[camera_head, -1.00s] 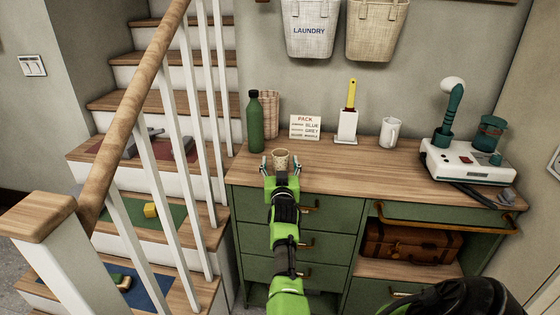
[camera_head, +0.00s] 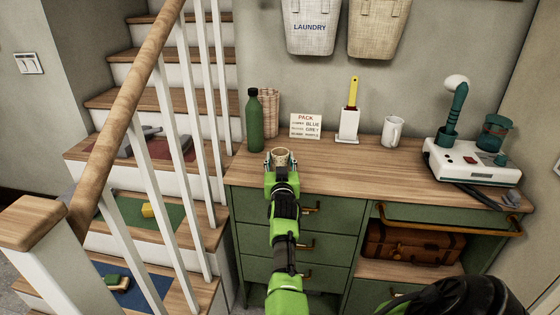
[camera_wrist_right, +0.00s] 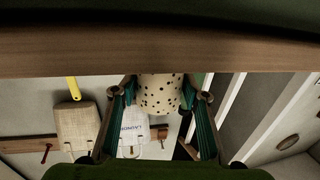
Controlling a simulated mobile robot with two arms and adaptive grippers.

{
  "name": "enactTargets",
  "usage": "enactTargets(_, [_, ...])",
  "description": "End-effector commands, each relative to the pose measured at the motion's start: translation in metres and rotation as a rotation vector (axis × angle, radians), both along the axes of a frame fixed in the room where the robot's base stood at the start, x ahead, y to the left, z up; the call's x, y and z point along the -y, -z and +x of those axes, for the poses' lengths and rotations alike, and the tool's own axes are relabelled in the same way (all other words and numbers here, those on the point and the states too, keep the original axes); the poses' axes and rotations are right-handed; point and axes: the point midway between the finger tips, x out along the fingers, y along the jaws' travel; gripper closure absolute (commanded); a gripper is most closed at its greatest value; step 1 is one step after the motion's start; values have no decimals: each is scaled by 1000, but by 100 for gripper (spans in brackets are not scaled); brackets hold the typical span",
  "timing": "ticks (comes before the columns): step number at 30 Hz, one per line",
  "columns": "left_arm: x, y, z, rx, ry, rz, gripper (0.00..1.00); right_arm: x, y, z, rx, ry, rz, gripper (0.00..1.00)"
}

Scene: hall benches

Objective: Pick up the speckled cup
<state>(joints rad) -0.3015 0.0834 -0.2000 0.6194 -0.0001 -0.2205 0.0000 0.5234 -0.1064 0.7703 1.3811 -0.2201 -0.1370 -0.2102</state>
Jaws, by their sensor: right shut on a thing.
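The speckled cup (camera_head: 281,156) is near the front left edge of the wooden dresser top. In the right wrist view the cup (camera_wrist_right: 160,92) is cream with dark spots and sits between the two fingers. My right gripper (camera_head: 281,160) is shut on the cup, with a finger at each side; it also shows in the right wrist view (camera_wrist_right: 160,105). In the head view the gripper hides the cup's lower part, so I cannot tell whether its base touches the top. My left gripper is not in view.
A green bottle (camera_head: 254,122) and a woven cup-like holder (camera_head: 270,112) stand just behind. A sign card (camera_head: 305,126), a brush in a white holder (camera_head: 348,125), a white mug (camera_head: 392,132) and a white machine (camera_head: 470,165) stand further right. The stair railing (camera_head: 130,95) is at left.

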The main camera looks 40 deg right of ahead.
Motion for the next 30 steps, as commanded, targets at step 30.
enactTargets(30, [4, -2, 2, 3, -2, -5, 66, -13, -121, -128, 8, 1, -6, 83])
